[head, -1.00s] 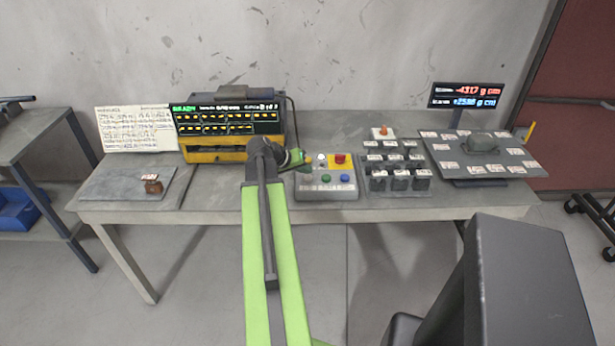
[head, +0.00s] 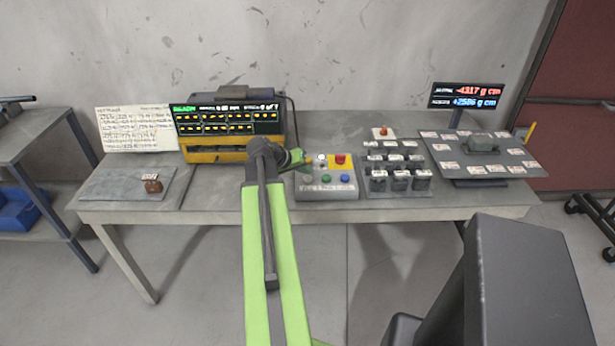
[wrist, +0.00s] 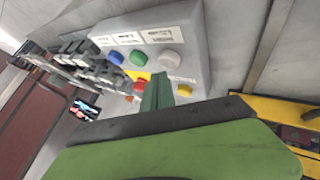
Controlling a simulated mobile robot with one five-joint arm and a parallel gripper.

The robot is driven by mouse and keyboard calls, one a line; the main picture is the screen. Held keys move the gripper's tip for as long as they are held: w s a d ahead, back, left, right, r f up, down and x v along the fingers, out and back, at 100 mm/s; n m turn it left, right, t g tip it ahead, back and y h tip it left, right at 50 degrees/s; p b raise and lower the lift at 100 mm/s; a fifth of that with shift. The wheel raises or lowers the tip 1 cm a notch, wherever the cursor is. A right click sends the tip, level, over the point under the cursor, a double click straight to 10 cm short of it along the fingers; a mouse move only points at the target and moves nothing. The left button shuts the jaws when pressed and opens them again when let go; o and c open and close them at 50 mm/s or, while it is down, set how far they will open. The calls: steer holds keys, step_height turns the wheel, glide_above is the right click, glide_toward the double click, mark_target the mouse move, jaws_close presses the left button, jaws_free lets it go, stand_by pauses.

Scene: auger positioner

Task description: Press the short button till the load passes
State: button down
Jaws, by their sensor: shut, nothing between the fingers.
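The button box (head: 326,190) stands at the middle of the bench, with a green button (head: 325,178), a blue button (head: 345,178) and a red knob on a yellow patch (head: 340,159). In the wrist view the box shows a blue button (wrist: 116,57), a green button (wrist: 138,58), a white button (wrist: 169,60) and a yellow button (wrist: 185,90). Its labels are too blurred to tell which button is the short one. My gripper (wrist: 158,78) is shut and empty over the box, between the yellow button and the red knob. I cannot tell whether it touches anything.
A black display with green and yellow text (head: 225,120) stands on a yellow unit at the left. A rack of small dark blocks (head: 398,180) is right of the box. A plate with tags (head: 515,158) carries a grey lump (head: 481,144), beneath a red and blue readout (head: 467,95).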

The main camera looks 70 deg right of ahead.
mark_target(306, 178)
stand_by(0.3)
steer(key=shift+f+b, duration=0.45)
steer(key=shift+f, duration=0.2)
stand_by(0.4)
steer(key=shift+r+p, duration=0.5)
steer(key=shift+r, duration=0.3)
step_height(306, 178, up, 6)
steer(key=p, duration=0.6)
